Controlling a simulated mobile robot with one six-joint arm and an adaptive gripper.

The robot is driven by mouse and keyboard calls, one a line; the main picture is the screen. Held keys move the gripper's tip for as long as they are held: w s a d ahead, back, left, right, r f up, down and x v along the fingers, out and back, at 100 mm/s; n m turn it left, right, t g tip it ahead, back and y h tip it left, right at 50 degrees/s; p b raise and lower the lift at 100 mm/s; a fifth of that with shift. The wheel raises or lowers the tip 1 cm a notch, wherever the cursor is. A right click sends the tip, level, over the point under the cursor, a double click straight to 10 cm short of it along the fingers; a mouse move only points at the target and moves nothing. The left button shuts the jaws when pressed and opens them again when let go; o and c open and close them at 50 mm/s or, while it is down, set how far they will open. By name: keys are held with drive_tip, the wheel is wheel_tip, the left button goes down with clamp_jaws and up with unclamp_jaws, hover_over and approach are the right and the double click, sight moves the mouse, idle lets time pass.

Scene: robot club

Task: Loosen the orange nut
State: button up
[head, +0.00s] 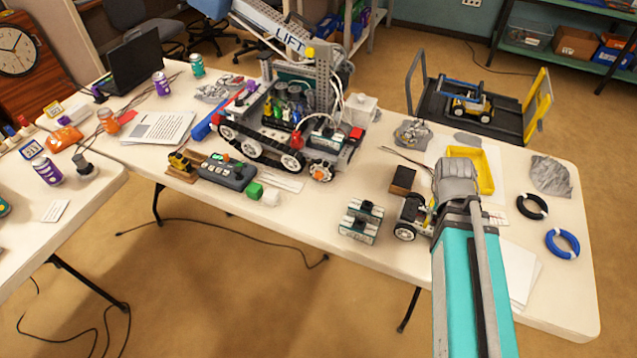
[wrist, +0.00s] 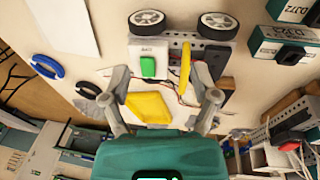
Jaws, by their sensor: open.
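I cannot make out an orange nut in either view. A small wheeled cart (head: 412,215) stands on the table by my arm's end. In the wrist view this cart (wrist: 180,42) shows two wheels, a perforated metal plate, a white box with a green button (wrist: 148,67) and an upright yellow part (wrist: 185,68). My gripper (wrist: 160,82) is open and empty above the table, its fingers spread, with the cart beyond the fingertips. In the head view my arm hides the fingers and part of the cart.
A yellow tray (head: 484,172) lies beside the cart. Labelled teal-and-white blocks (head: 361,220) and a dark brown box (head: 402,180) are left of it. A blue ring (head: 562,243) and a black ring (head: 532,206) lie at right. A large tracked robot (head: 270,128) stands further left.

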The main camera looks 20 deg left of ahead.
drive_tip(key=w+a+f+t+b, duration=0.1)
drive_tip(key=a, duration=0.2)
drive_tip(key=w+a+f+t+h+b, duration=0.1)
drive_tip(key=a+f+b, duration=0.1)
drive_tip(key=a, duration=0.1)
drive_tip(key=w+a+f+t+h+b, duration=0.1)
drive_tip(key=w+a+b, duration=0.1)
drive_tip(key=a, duration=0.1)
drive_tip(key=shift+a+f+m, duration=0.25)
drive_tip(key=shift+m, duration=0.05)
drive_tip(key=w+a+f+t+b, duration=0.1)
drive_tip(key=a+f+t+b, duration=0.15)
drive_tip(key=a+b, duration=0.45)
drive_tip(key=t+y+b, duration=0.3)
drive_tip(key=t+b, duration=0.3)
drive_tip(key=t, duration=0.1)
approach(318, 177)
drive_tip(key=v, duration=0.4)
drive_tip(key=shift+s+a+r, duration=0.2)
drive_tip(key=b+x, duration=0.5)
drive_tip(key=x, duration=0.9)
drive_tip(key=shift+s+d+f, duration=0.1)
